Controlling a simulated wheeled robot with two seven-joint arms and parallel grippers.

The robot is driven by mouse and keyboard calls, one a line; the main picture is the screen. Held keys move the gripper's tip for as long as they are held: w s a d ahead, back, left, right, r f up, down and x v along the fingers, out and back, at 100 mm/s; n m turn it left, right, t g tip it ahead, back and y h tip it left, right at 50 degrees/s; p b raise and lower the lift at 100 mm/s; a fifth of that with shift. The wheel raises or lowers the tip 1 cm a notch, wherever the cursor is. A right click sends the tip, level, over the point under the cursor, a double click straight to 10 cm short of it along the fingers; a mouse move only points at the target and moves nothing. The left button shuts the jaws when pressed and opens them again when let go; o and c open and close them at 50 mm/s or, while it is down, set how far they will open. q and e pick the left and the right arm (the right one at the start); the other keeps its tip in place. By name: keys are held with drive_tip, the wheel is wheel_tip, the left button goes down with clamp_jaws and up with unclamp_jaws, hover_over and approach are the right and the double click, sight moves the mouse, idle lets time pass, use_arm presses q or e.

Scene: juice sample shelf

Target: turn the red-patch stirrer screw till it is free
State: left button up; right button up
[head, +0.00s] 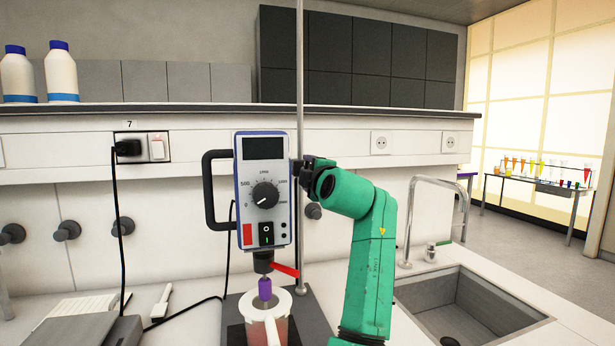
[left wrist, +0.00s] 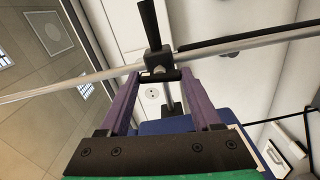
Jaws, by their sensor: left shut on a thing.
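The stirrer (head: 264,190) is a blue-edged box with a dark display, a dial and a red patch (head: 248,235) on its lower left front. It hangs beside a tall metal rod (head: 300,90). In the left wrist view, a black clamp (left wrist: 155,58) sits on the rod (left wrist: 90,82), with the stirrer's blue body (left wrist: 165,126) beyond. My left gripper (left wrist: 160,75) has its purple fingers shut on the small screw (left wrist: 160,70) at the clamp. In the head view, my left gripper (head: 312,168) is at the stirrer's right edge, its fingertips mostly hidden. My right gripper is not seen.
A sink (head: 465,305) with a tap (head: 412,225) lies right. Black cables and a grey device (head: 85,331) are left.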

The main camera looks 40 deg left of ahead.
use_arm(q)
drive_tip(key=shift+n, duration=0.8)
drive_tip(key=o, duration=1.3)
drive_tip(key=shift+o, duration=0.4)
drive_tip(key=shift+w+a+f, duration=0.1)
drive_tip(key=shift+w, duration=0.05)
